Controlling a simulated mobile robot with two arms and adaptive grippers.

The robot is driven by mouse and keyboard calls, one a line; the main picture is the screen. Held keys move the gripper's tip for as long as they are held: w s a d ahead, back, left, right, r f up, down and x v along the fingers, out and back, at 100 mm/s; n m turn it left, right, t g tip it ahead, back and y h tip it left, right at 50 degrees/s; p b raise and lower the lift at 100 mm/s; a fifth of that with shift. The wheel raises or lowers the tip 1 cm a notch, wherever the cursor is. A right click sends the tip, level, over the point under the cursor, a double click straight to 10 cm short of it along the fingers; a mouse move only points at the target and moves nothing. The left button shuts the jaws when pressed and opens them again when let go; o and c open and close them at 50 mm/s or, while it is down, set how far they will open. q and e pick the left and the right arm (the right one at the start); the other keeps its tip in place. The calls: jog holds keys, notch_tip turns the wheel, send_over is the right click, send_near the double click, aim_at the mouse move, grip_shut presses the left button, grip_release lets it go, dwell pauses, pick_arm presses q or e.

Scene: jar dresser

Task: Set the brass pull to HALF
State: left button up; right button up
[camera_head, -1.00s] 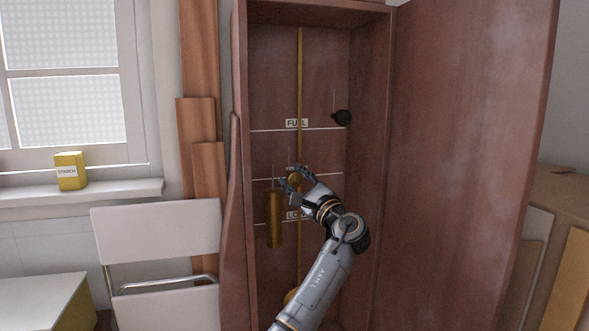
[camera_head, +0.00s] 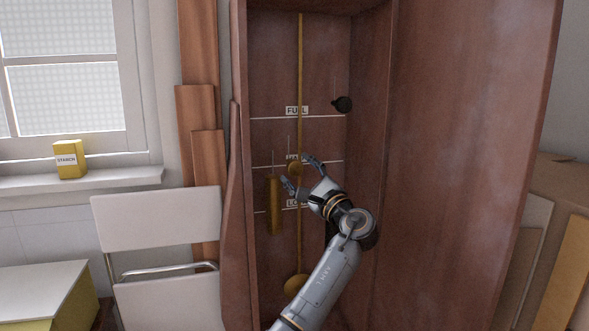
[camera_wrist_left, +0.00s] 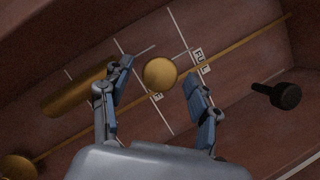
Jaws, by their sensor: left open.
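The brass pull (camera_head: 294,167) is a round gold knob hanging inside the tall open wooden case, at the middle white line. The HALF label (camera_head: 290,157) there is partly covered by it. In the left wrist view the pull (camera_wrist_left: 159,74) shows as a ball over the line, its label mostly hidden. My left gripper (camera_head: 298,172) is open just in front of and below the pull. In the wrist view its fingertips (camera_wrist_left: 157,71) stand either side of the ball, with gaps on both sides. My right gripper is not in view.
A brass cylinder weight (camera_head: 274,206) hangs left of the pull. A gold rod (camera_head: 300,70) runs down to a brass disc (camera_head: 296,286). A dark knob (camera_head: 343,104) hangs at right, near the FULL label (camera_head: 297,111). The open door (camera_head: 470,150) bounds the right.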

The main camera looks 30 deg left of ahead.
pick_arm(q)
jog(key=v, duration=0.9)
jog(key=shift+s+d, duration=0.2)
jog(key=shift+d, duration=0.15)
